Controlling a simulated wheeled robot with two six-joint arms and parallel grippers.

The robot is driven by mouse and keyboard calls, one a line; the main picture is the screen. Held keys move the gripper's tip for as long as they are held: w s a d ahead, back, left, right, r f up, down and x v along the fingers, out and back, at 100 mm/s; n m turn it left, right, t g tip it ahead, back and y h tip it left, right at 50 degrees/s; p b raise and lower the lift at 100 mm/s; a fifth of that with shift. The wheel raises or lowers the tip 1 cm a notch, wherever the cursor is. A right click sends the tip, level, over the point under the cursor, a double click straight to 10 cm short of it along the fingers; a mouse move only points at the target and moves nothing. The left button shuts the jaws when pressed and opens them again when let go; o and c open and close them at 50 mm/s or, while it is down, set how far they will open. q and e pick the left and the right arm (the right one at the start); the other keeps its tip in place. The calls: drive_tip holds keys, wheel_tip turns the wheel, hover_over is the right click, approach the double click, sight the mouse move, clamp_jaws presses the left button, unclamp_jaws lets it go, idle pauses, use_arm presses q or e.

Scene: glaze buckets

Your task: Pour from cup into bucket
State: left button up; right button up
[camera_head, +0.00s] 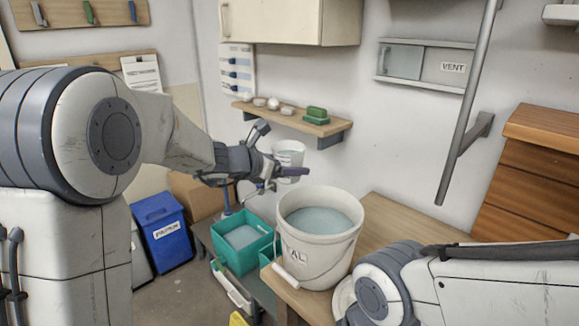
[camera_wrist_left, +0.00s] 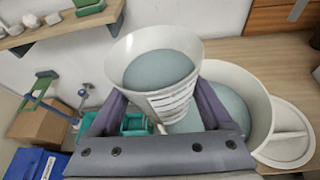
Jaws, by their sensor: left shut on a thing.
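A white cup (camera_head: 291,156) with printed lines on its side is held between the fingers of my left gripper (camera_head: 284,173). In the left wrist view the cup (camera_wrist_left: 176,104) holds blue-grey liquid and looks roughly upright. A large white bucket (camera_head: 318,243) with a wire handle and letters on its side stands on the wooden table. It contains similar blue-grey liquid. The cup is above the bucket's rim height, toward its far left side in the head view. In the left wrist view the bucket (camera_wrist_left: 256,112) is behind and right of the cup. My right gripper is out of view.
A teal bin (camera_head: 240,250) with pale contents stands left of the bucket. A round white lid (camera_wrist_left: 287,147) lies beside the bucket. A wall shelf (camera_head: 290,117) holds small items behind the cup. A blue bin (camera_head: 162,233) and a cardboard box (camera_head: 195,193) stand at left.

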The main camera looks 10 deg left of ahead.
sight(292, 179)
use_arm(q)
drive_tip(key=shift+w+d+f+b, duration=0.1)
drive_tip(key=shift+d+f+b, duration=0.05)
drive_tip(key=shift+f+b, duration=0.35)
drive_tip(key=shift+d+f+b, duration=0.15)
drive_tip(key=shift+f+b, duration=0.1)
drive_tip(key=shift+f, duration=0.35)
drive_tip(key=shift+f+b, duration=0.75)
drive_tip(key=shift+f, duration=0.2)
drive_tip(key=shift+w+a+r+m+p, duration=0.15)
drive_tip(key=shift+r+m+p, duration=0.15)
drive_tip(key=shift+r+p, duration=0.4)
drive_tip(key=shift+a+r+m+y+p, duration=0.25)
drive_tip(key=shift+a+m+y+p, duration=0.15)
drive_tip(key=shift+m+y+p, duration=0.4)
drive_tip(key=shift+a+f+m+y+b, duration=0.4)
drive_tip(key=shift+f+y+b, duration=0.2)
drive_tip(key=shift+b, duration=0.2)
drive_tip(key=shift+r, duration=0.1)
